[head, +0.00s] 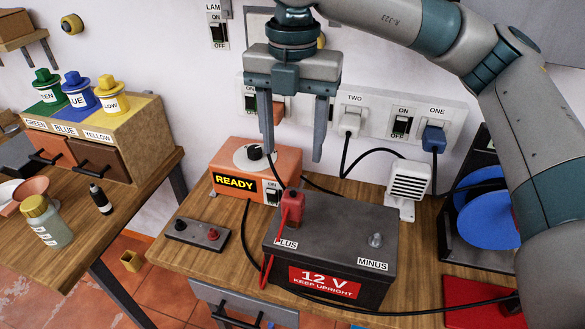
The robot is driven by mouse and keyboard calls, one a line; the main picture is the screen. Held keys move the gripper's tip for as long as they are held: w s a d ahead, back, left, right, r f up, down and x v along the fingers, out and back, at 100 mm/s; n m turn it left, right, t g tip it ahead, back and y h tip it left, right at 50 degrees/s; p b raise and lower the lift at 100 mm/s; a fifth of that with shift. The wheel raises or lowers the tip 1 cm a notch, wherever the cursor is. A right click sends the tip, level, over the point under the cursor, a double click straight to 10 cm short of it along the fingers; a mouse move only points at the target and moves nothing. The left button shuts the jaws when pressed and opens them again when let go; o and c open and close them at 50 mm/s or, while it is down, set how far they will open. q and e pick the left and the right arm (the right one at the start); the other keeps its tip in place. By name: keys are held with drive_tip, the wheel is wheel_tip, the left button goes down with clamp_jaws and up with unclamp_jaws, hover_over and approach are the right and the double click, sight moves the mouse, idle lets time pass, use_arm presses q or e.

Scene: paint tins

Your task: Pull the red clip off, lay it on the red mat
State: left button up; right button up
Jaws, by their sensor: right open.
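The red clip (293,207) sits upright on the PLUS post of a dark 12 V battery (335,235), and a red lead hangs from it down the battery's left side. The PLUS post itself is hidden by the clip. The red mat (468,291) lies on the bench at the lower right, cut by the picture edge. My right gripper (293,155) is open and empty, fingers pointing down, above the clip and apart from it. My left gripper is not in view.
The bare MINUS post (376,240) stands on the battery's right. An orange READY box (255,170) is behind left, a white grille unit (407,187) behind right. A black cable crosses the bench front to the mat. Blue discs (487,215) stand near my arm.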

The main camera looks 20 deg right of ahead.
drive_tip(key=f, duration=0.1)
drive_tip(key=p, duration=0.3)
approach(293, 209)
drive_tip(key=f, duration=0.1)
drive_tip(key=w+f, duration=0.1)
drive_tip(key=f, duration=0.3)
drive_tip(key=shift+w+d, duration=0.3)
wheel_tip(293, 209, down, 6)
drive_tip(key=shift+f+p, duration=0.1)
drive_tip(key=shift+p, duration=0.7)
drive_tip(key=shift+f, duration=0.3)
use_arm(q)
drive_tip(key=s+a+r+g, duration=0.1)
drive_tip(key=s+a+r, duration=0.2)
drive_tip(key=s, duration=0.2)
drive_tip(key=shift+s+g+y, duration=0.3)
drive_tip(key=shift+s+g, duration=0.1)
use_arm(e)
drive_tip(key=shift+f, duration=0.4)
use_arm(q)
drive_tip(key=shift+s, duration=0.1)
use_arm(e)
drive_tip(key=c, duration=1.2)
drive_tip(key=shift+r, duration=0.1)
drive_tip(key=shift+c, duration=0.2)
drive_tip(key=shift+r, duration=0.2)
